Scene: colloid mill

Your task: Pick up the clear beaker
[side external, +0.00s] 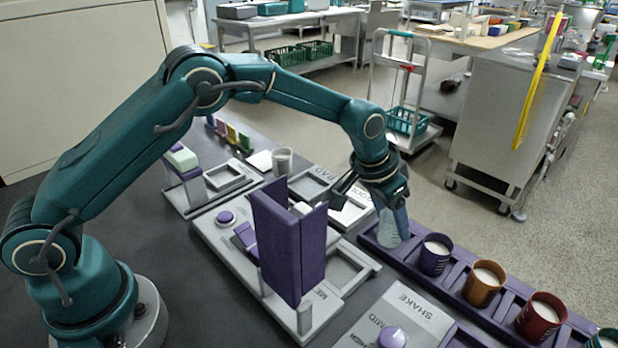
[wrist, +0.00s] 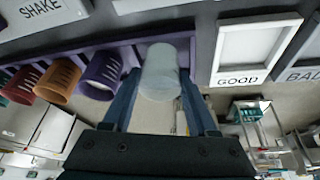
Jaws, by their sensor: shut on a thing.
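The clear beaker (wrist: 161,72) is a pale, translucent cup between the two fingers of my gripper (wrist: 160,88) in the wrist view. In the side view the beaker (side external: 388,230) shows below my gripper (side external: 392,212), at the left end of the purple rack (side external: 455,285). The fingers are shut on its sides. It looks upright. Whether its base touches the rack I cannot tell.
Purple (side external: 434,256), orange (side external: 483,284) and red (side external: 540,317) cups with white contents stand in the rack to the right. A tall purple panel (side external: 289,240) stands on the grey station to the left. A grey cup (side external: 282,161) stands farther back.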

